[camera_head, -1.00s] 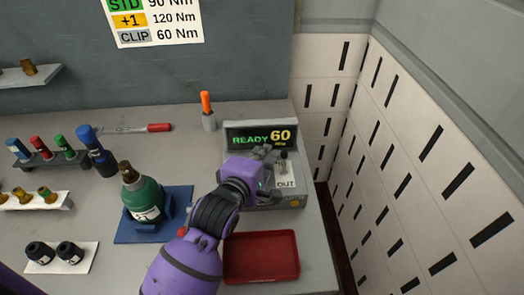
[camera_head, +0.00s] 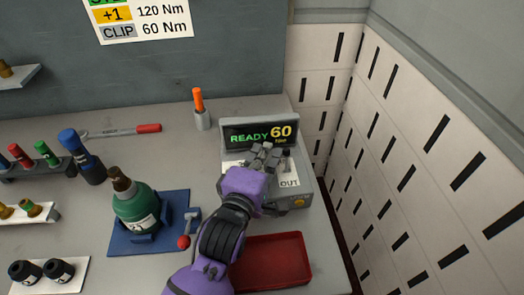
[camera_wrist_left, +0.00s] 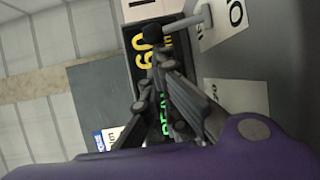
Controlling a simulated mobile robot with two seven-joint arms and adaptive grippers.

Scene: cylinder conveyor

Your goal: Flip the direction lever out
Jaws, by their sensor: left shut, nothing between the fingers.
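The direction lever is a small grey shaft with a black knob on the control box (camera_head: 305,178). In the head view the lever (camera_head: 286,155) stands beside the "OUT" label, just right of my fingers and partly hard to make out. In the left wrist view the lever (camera_wrist_left: 183,25) shows its shaft and round black knob close to my fingertips. My left gripper (camera_head: 265,154) is shut and empty over the box's top panel, left of the lever. It also shows in the left wrist view (camera_wrist_left: 163,78). I cannot tell whether it touches the lever. My right gripper is out of view.
The box's display (camera_head: 260,133) reads "READY 60". A red tray (camera_head: 303,262) lies in front of the box. A slotted wall bounds the right.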

